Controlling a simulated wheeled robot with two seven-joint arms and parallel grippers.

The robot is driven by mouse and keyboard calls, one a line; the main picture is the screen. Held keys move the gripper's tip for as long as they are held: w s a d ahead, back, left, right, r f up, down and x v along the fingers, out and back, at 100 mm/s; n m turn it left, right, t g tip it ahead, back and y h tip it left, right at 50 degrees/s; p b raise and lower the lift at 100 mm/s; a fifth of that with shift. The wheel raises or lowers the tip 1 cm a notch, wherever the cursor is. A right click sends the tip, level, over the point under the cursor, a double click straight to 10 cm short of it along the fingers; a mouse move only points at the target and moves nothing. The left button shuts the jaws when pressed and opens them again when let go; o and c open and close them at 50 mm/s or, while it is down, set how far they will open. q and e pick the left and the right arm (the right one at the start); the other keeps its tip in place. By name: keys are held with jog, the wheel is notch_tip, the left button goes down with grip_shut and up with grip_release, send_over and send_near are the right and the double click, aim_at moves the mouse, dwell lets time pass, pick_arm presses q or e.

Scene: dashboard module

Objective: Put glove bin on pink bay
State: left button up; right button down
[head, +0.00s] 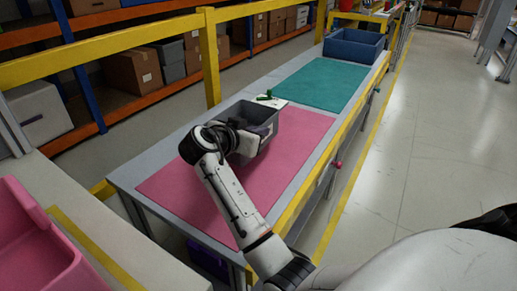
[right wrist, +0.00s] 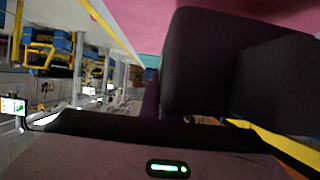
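The grey open bin (head: 287,125), which I take as the glove bin, is at the far end of the pink bay (head: 180,187), a pink mat on the long table. Dark contents show inside it. My right gripper (head: 238,138) is at the bin's near left side, overlapping its wall. Its fingertips are hidden in the head view. In the right wrist view a large dark block (right wrist: 235,70) fills the right half, with the pink surface (right wrist: 130,22) beyond. I cannot tell whether the fingers are closed, or whether the bin rests on the mat. My left gripper is not in view.
A white card with a green item (head: 268,97) lies beyond the bin. Farther on are a teal mat (head: 320,83) and a blue bin (head: 353,46). A pink bin (head: 35,250) stands at lower left. Yellow rails (head: 212,60) run beside the table. The near pink mat is mostly bare.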

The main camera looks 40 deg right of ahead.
aim_at(265, 145)
jog(key=shift+f+b, duration=0.3)
jog(key=shift+f, duration=2.1)
jog(key=shift+f, duration=0.1)
jog(key=c, duration=2.4)
grip_release()
jog(key=shift+f, duration=0.15)
jog(key=o, duration=0.4)
jog(key=shift+r, duration=0.2)
jog(key=shift+a+r, duration=0.1)
jog(key=shift+a, duration=0.2)
jog(key=v, duration=0.7)
